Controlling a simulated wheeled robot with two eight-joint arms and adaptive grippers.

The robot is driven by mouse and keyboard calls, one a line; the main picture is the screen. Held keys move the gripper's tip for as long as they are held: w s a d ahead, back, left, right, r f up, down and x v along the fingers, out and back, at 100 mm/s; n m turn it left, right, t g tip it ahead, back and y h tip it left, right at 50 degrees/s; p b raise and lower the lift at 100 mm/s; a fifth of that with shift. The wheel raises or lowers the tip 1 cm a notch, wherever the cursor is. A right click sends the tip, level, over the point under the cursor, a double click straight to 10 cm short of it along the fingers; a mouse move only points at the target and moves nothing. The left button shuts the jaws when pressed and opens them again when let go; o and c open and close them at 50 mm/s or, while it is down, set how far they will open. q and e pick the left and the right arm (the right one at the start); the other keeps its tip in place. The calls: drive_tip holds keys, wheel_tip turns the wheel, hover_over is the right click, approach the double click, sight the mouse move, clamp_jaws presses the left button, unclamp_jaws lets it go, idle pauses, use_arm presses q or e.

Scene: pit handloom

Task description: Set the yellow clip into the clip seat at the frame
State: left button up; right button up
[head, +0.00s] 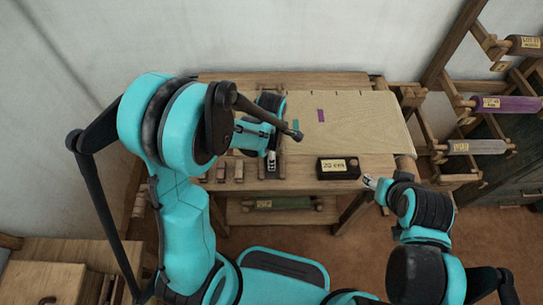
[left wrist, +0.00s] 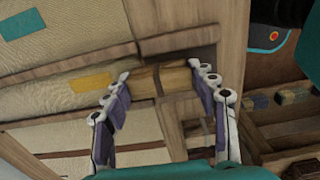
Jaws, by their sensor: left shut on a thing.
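My left gripper (head: 271,160) is low over the left part of the loom, its fingertips partly hidden by my arm in the head view. In the left wrist view its two fingers (left wrist: 163,82) stand apart, with a yellowish wooden piece (left wrist: 160,79), apparently the yellow clip, between the tips. That piece is close to the wooden frame (left wrist: 195,30) and the edge of the cloth. I cannot make out the clip seat for certain, nor whether the piece touches the frame. My right gripper (head: 369,182) is off the loom's front right; its fingers are too small to judge.
Pale cloth (head: 350,120) with teal and purple patches covers the loom top. A black labelled box (head: 338,168) stands at the front edge. Small wooden blocks (head: 222,172) line the front left. A rack with labelled rolls (head: 505,104) is at the right.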

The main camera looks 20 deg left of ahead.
use_arm(q)
drive_tip(key=shift+s, duration=0.1)
drive_tip(key=shift+f, duration=0.1)
drive_tip(key=o, duration=1)
drive_tip(key=shift+c, duration=0.2)
drive_tip(key=shift+r, duration=0.3)
wheel_tip(320, 180, up, 11)
drive_tip(key=p, duration=0.4)
drive_tip(key=s+a+r+m+t, duration=0.2)
drive_tip(key=s+r+m, duration=0.3)
drive_tip(key=m, duration=0.5)
drive_tip(key=s+a+r+m+t, duration=0.2)
drive_tip(key=s+r+m+t, duration=0.3)
drive_tip(key=m, duration=0.6)
drive_tip(key=shift+a, duration=0.35)
